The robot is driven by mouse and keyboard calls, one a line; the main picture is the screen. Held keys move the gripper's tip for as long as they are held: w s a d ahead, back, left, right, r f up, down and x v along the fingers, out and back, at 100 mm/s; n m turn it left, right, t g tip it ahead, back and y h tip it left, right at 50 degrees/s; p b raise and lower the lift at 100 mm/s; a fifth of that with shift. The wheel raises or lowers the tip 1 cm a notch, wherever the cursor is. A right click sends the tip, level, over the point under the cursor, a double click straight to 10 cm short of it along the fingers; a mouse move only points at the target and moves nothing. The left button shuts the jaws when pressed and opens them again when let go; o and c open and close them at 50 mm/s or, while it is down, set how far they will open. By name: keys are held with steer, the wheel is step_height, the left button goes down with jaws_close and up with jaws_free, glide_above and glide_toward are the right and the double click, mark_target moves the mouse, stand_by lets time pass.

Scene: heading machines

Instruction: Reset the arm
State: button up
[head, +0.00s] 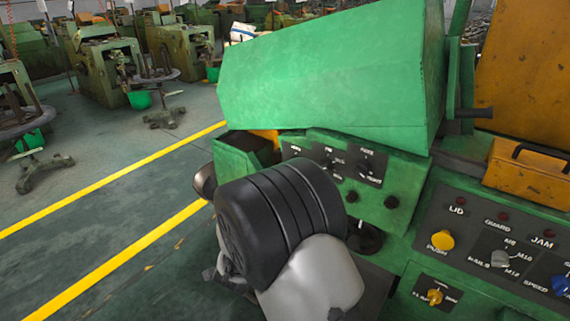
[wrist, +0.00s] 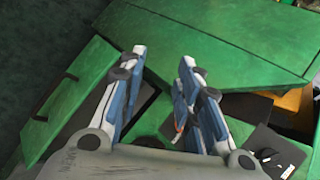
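My arm shows in the head view as a dark, ribbed joint with a pale grey link, in front of the green heading machine (head: 320,75). My gripper is hidden or not distinguishable there. In the wrist view my gripper (wrist: 163,57) has its two blue-and-grey fingers spread apart with a clear gap. Nothing is seen held between them. Beyond the fingers lie green machine surfaces (wrist: 215,35), including a sloped cover with a dark edge below it. Whether the fingers touch anything cannot be told.
The control panel on the right has a yellow knob (head: 442,240), a grey selector (head: 500,259) and a blue knob (head: 560,285). A yellow box with a handle (head: 528,175) sits above it. Other machines (head: 105,65) stand back left. Floor with yellow lines (head: 110,252) is open at left.

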steer(key=s+d+r+n+g+y, duration=0.1)
steer(key=s+d+r+n, duration=0.2)
steer(key=r, duration=0.4)
steer(key=s+d+r+n+y, duration=0.1)
steer(key=s+d+r+n, duration=0.3)
steer(key=r, duration=0.4)
steer(key=s+d+r+n+g+y, duration=0.1)
steer(key=s+d+r+n, duration=0.2)
steer(key=r, duration=0.4)
steer(key=s+d+r+n+g+h, duration=0.1)
steer(key=s+d+n, duration=0.2)
steer(key=s+d, duration=0.4)
steer(key=s+d+r+n+g+h, duration=0.1)
steer(key=s+d+n, duration=0.3)
steer(key=s+d, duration=0.4)
steer(key=s+r+h, duration=0.1)
steer(key=s, duration=0.5)
steer(key=shift+s+h, duration=0.3)
steer(key=shift+s, duration=0.05)
